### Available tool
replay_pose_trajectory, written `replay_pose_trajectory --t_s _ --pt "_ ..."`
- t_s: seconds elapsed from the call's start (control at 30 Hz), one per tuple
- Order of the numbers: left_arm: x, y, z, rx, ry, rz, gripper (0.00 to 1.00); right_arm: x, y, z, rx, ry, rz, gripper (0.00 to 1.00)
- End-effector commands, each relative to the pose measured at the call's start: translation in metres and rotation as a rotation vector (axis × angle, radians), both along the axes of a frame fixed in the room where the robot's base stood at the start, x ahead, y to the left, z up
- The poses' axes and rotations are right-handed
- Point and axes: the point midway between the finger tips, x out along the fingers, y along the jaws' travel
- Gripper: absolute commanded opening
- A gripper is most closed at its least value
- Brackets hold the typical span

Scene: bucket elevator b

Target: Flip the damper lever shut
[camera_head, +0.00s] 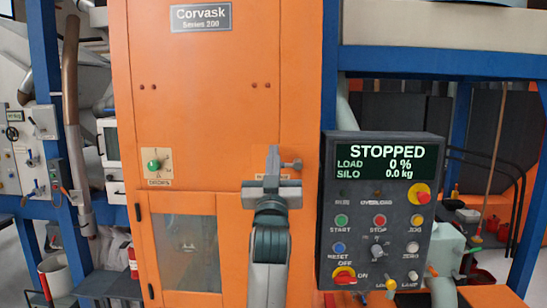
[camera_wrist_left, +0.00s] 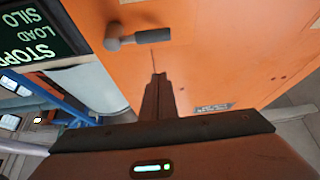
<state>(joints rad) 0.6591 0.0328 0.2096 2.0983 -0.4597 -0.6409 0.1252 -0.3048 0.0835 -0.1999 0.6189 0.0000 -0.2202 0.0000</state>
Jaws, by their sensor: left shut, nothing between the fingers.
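The damper lever (camera_head: 291,165) is a small grey part on the front of the orange machine, partly hidden behind my left gripper. The left wrist view shows it better, as a round grey hub with a dark grey handle (camera_wrist_left: 138,39) sticking out sideways over the orange panel. My left gripper (camera_head: 273,152) is shut and empty in front of the panel, just left of the lever's visible end in the head view. In the left wrist view its closed fingertips (camera_wrist_left: 158,76) lie close to the handle in the picture. I cannot tell whether they touch. My right gripper is out of view.
A grey control box (camera_head: 381,220) reading STOPPED, load 0 %, stands close to the right of my left gripper. A green knob (camera_head: 154,165) sits on a plate at the left. Below is a cabinet door with a window (camera_head: 189,250). Blue posts (camera_head: 329,70) frame the machine.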

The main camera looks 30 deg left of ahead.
Motion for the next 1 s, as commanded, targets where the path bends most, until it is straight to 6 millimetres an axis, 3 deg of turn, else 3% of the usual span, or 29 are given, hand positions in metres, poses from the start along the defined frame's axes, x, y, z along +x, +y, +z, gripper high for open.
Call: replay_pose_trajectory --t_s 0.23,0.5,1.0 --pt "-0.030 -0.018 -0.026 -0.001 -0.002 -0.001 0.00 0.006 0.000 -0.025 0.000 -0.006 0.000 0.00" --pt "-0.055 -0.034 -0.040 0.000 -0.001 0.000 0.00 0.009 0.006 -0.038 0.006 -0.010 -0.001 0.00" --pt "-0.059 -0.036 -0.042 0.000 0.000 0.000 0.00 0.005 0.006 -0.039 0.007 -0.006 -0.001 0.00"
